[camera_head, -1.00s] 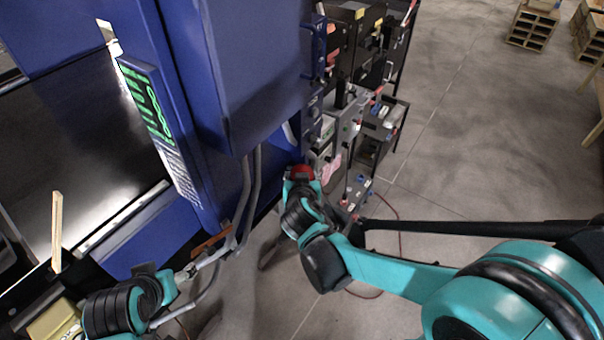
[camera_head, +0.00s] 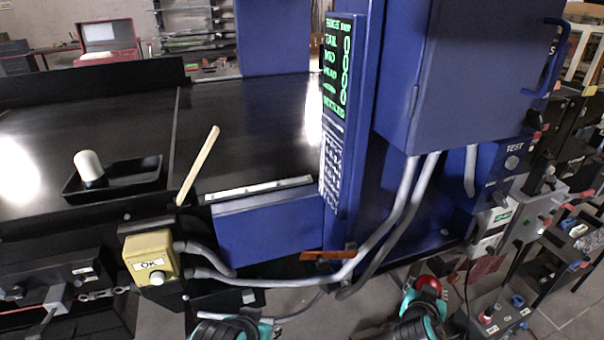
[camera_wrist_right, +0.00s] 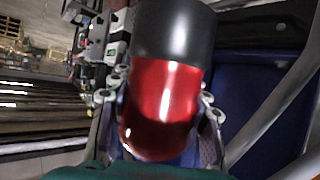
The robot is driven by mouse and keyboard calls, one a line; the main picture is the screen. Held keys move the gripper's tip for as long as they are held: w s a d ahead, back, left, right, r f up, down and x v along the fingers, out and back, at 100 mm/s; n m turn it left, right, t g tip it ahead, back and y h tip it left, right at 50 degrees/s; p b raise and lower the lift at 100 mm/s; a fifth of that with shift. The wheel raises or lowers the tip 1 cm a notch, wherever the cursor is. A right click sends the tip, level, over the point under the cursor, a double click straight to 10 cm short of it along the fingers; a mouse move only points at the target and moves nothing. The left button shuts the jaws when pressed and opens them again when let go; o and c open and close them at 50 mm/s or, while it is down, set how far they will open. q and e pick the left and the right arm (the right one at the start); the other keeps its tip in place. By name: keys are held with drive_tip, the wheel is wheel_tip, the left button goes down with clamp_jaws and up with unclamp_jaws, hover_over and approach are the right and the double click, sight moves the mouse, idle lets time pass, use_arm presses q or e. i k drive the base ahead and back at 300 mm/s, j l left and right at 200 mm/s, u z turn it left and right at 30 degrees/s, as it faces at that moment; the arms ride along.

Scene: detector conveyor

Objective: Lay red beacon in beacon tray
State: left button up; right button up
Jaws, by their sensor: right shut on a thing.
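The red beacon (camera_wrist_right: 165,95), with a black base, fills the middle of the right wrist view. My right gripper (camera_wrist_right: 160,118) is shut on its red part, with a finger at each side. In the head view my right gripper (camera_head: 427,292) is at the bottom, right of centre, and the red beacon (camera_head: 428,284) shows as a small red dome. A black tray (camera_head: 140,178) lies on the dark conveyor at the left, with a white rounded cylinder (camera_head: 88,166) upright in it. My left gripper (camera_head: 250,318) is at the bottom edge, partly cut off; its opening is unclear.
A yellow OK button box (camera_head: 152,257) and a wooden stick (camera_head: 198,165) are near the tray.

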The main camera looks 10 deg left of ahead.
sight(140, 180)
drive_tip(key=l+u, duration=0.15)
drive_tip(key=u, duration=0.3)
drive_tip(key=k+u, duration=0.15)
drive_tip(key=u, duration=0.25)
